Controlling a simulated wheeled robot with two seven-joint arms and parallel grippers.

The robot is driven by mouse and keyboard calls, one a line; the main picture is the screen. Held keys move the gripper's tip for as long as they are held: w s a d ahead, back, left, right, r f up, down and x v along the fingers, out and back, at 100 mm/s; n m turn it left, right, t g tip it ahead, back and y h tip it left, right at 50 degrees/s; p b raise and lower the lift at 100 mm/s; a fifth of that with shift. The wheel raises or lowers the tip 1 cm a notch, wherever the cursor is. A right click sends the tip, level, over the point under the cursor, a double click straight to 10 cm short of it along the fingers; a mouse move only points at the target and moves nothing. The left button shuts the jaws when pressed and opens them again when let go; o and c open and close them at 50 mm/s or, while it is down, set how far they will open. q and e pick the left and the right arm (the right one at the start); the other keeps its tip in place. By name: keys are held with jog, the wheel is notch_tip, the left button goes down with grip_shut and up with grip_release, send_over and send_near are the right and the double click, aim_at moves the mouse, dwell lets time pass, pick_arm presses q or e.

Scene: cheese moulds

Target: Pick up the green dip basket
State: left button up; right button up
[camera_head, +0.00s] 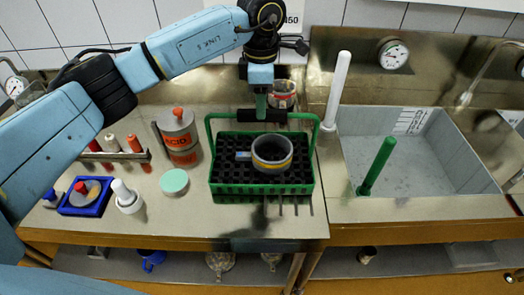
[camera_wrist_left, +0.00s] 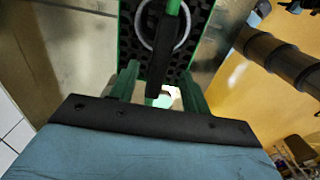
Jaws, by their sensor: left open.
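The green dip basket (camera_head: 216,187) stands on the steel counter with its arched green handle upright. A black grip (camera_head: 285,116) sits in the middle of the handle's top bar. A grey round mould with a yellow band (camera_head: 272,163) sits inside the basket on a black grid floor. My left gripper (camera_head: 262,108) is open, pointing down at the black grip. In the left wrist view, the black grip (camera_wrist_left: 157,70) lies between its two green fingers, with gaps on both sides. The basket (camera_wrist_left: 127,30) also shows beyond. My right gripper is not in view.
An ACID tin (camera_head: 178,132), a mint-coloured lid (camera_head: 174,181), a white bottle (camera_head: 126,196) and a blue tray (camera_head: 85,207) stand left of the basket. A sink (camera_head: 440,165), with a white post (camera_head: 339,90) and a green post (camera_head: 377,166), is right. Another tin (camera_head: 283,93) stands behind.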

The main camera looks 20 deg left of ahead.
pick_arm(q)
notch_tip(320, 180, down, 5)
jog(key=shift+w+d+r+p, duration=0.1)
jog(key=shift+r+p, duration=0.05)
jog(key=shift+p, duration=0.3)
grip_shut()
jog(key=shift+r, duration=0.1)
